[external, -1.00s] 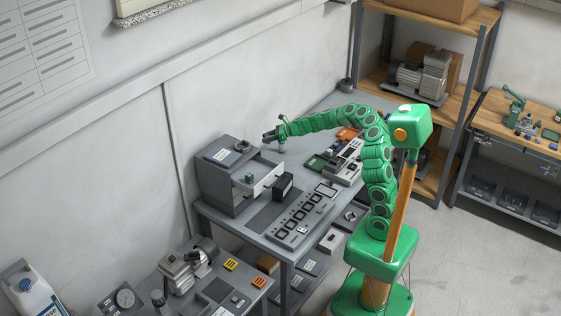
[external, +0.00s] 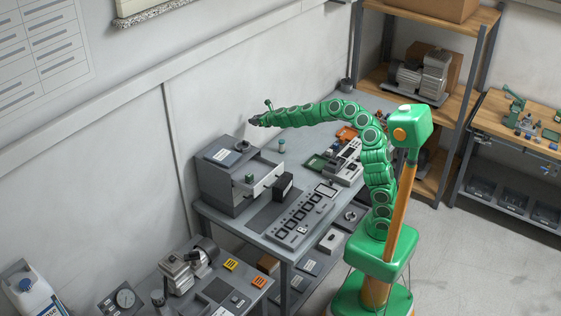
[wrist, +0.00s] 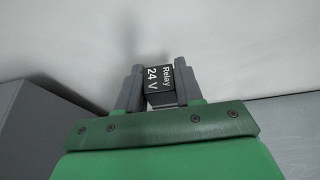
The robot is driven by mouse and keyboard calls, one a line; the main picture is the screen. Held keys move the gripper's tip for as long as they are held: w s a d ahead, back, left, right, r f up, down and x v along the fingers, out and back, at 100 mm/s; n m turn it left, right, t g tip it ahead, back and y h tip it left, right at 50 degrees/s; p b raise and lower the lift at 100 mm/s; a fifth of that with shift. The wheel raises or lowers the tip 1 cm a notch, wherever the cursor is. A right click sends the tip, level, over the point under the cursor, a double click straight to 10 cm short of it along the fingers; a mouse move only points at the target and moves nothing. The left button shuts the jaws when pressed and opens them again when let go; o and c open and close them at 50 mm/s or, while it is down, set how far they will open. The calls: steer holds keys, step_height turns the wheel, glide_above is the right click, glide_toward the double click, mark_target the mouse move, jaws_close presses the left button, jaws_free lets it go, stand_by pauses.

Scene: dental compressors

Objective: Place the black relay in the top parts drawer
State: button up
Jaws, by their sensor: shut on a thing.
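My gripper (wrist: 160,92) is shut on the black relay (wrist: 160,78), which shows white "Relay 24 V" lettering in the wrist view. In the external view my gripper (external: 256,121) is near the wall, above and behind the grey parts cabinet (external: 218,182); the relay is too small to make out there. The top parts drawer (external: 265,182) sticks out of the cabinet to the right, with a pale side. A small green-topped item (external: 249,178) shows at the drawer. The drawer's inside is mostly hidden.
A dark box-like part (external: 283,185) is by the drawer's outer end. A panel with several dark windows (external: 303,213) lies in front on the bench. The wall (wrist: 240,50) is close behind my gripper.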

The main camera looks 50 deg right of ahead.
steer(key=s+d+f+m+g+h, duration=0.2)
steer(key=s+d+f+m+h, duration=0.35)
steer(key=d, duration=0.35)
steer(key=s+d+f+m+g+h, duration=0.35)
steer(key=s+d+h, duration=0.2)
steer(key=d, duration=0.45)
steer(key=s+d+f+m+g+h, duration=0.1)
steer(key=s+d+f+m+g, duration=0.15)
steer(key=s, duration=0.45)
steer(key=s+d+f+m+g+h, duration=0.1)
steer(key=s+d+m+g, duration=0.1)
steer(key=s+m+g, duration=0.3)
steer(key=s+d+f+m+g+h, duration=0.1)
steer(key=s+d+m, duration=0.15)
steer(key=s, duration=0.55)
steer(key=n, duration=0.1)
glide_above(316, 147)
steer(key=shift+s+f, duration=0.1)
steer(key=shift+f, duration=4.65)
steer(key=shift+f, duration=0.1)
